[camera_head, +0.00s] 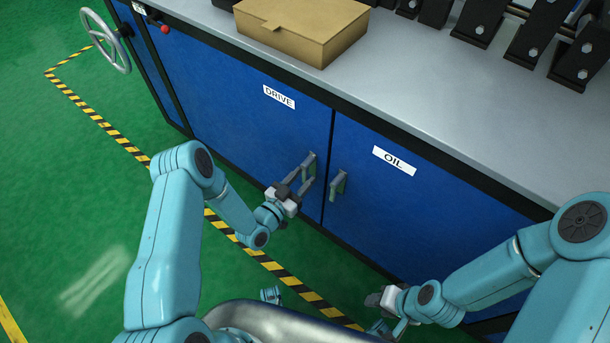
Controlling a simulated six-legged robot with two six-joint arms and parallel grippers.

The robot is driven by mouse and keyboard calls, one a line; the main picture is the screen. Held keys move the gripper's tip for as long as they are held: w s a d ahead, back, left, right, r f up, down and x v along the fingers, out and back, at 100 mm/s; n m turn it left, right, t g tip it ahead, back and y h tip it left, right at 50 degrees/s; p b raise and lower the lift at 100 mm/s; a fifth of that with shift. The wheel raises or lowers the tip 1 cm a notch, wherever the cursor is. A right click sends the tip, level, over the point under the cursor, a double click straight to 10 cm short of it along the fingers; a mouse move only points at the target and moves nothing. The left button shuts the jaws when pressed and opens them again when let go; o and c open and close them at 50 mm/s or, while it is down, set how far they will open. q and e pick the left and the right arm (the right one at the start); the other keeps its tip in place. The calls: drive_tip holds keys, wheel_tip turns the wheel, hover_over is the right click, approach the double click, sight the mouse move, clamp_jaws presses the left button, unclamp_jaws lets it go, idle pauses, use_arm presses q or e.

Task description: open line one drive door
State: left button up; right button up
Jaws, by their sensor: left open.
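The blue drive door (245,115), with a white DRIVE label (279,97), is flush with the cabinet front and looks shut. Its grey handle (309,163) is near the door's right edge. My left gripper (302,182) is open, with its fingers right at this handle. I cannot tell whether they touch it or sit around it. My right gripper (376,300) hangs low in front of the cabinet, apart from any handle; its jaws are too unclear to read.
The blue oil door (400,215) is to the right, with its own handle (338,185). A cardboard box (300,28) sits on the grey worktop (420,90). A handwheel (105,40) is at the far left. Green floor with striped tape (120,140) is clear at left.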

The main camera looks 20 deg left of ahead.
use_arm(q)
drive_tip(key=shift+x, duration=0.75)
clamp_jaws()
drive_tip(key=shift+w, duration=0.1)
